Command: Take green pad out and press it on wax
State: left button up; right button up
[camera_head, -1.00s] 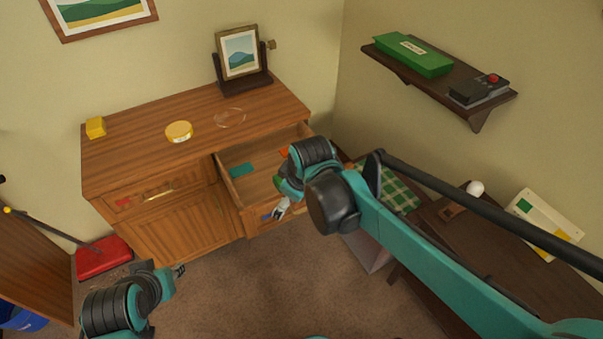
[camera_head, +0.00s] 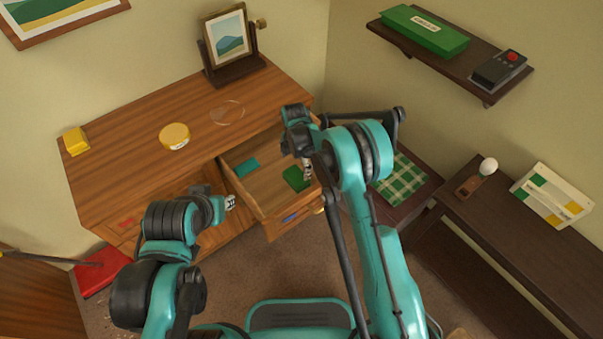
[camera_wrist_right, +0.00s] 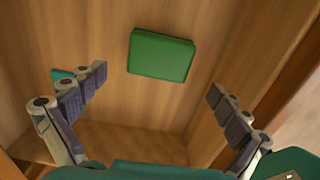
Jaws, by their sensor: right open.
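The green pad (camera_head: 296,178) lies flat on the floor of the open drawer (camera_head: 262,192), near its right side; it also shows in the right wrist view (camera_wrist_right: 160,54). My right gripper (camera_head: 307,170) points down over the drawer beside the pad. In the right wrist view its open fingers (camera_wrist_right: 158,82) are empty, spread wider than the pad and apart from it. A round yellow tin (camera_head: 174,136), seemingly the wax, sits on the dresser top. My left gripper (camera_head: 230,202) is in front of the dresser, left of the drawer; its jaws are too small to judge.
A teal pad (camera_head: 246,168) lies at the drawer's left. A clear round dish (camera_head: 227,112), a yellow block (camera_head: 76,141) and a framed picture on a stand (camera_head: 228,45) are on the dresser. A wall shelf at right holds a green box (camera_head: 425,30) and a black device (camera_head: 500,68).

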aim_at(296, 175)
notch_tip(296, 175, down, 2)
jog(key=shift+f+b, duration=0.1)
jog(key=shift+b, duration=0.25)
notch_tip(296, 175, down, 4)
jog(key=shift+f+b, duration=0.2)
jog(key=shift+b, duration=1.05)
jog(key=shift+f, duration=0.45)
jog(key=shift+r, duration=0.1)
jog(key=shift+c, duration=0.6)
jog(key=c, duration=0.9)
